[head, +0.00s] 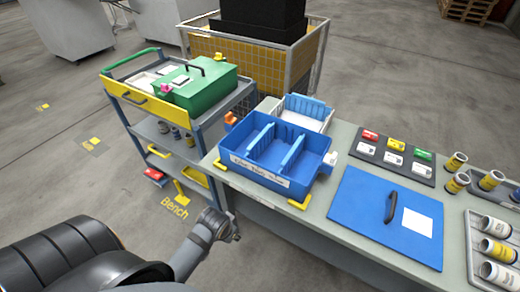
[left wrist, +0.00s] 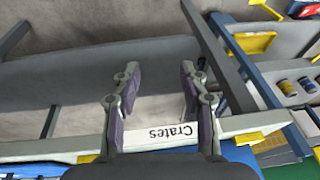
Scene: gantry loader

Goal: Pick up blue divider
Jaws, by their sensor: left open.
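A blue crate (head: 238,164) stands on the bench, and two upright blue dividers split it, a left one (head: 260,141) and a right one (head: 293,151). A white bin (head: 275,113) behind the crate holds several more blue pieces (head: 305,105) that look like dividers. My left gripper (head: 235,230) is low in front of the bench, apart from the crate. In the left wrist view its two fingers (left wrist: 157,90) are spread and nothing is between them. No divider shows clearly in the left wrist view. My right gripper is in neither view.
A blue lid (head: 365,230) with a black handle lies on the bench (head: 318,205) right of the crate. Yellow corner brackets (head: 300,202) sit by the crate. A trolley (head: 140,105) with a green case (head: 215,90) stands left. A "Crates" label (left wrist: 170,133) shows in the left wrist view.

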